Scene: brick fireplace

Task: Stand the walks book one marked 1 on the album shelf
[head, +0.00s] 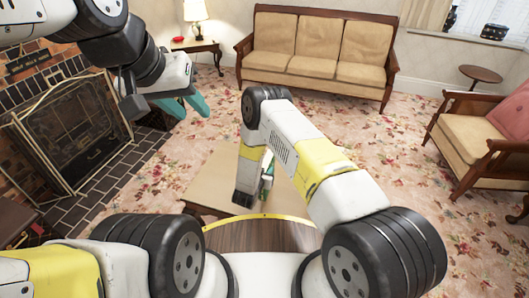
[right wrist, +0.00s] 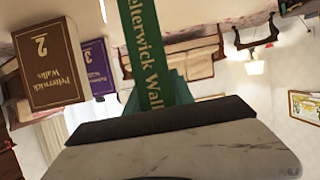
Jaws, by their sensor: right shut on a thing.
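A green book with "Petterwick Walks" on its spine (right wrist: 148,50) is between the teal fingers of my right gripper (right wrist: 155,92), which is shut on it. The right wrist picture is upside down, and no number on this book shows. In the head view my right arm mostly hides this gripper (head: 266,170) and the book, low over the table. A brown Petterwick Walks book marked 2 (right wrist: 48,65) and a purple book (right wrist: 98,68) stand apart from it in the wrist view. My left gripper (head: 184,105) is open and empty, high on the left. I cannot make out the album shelf.
The light wooden table (head: 205,185) is in front of me, partly covered by my right arm. A dark wooden piece (head: 15,220) is at the lower left, by the brick fireplace (head: 75,135). A sofa (head: 315,55) and an armchair (head: 470,140) stand beyond open carpet.

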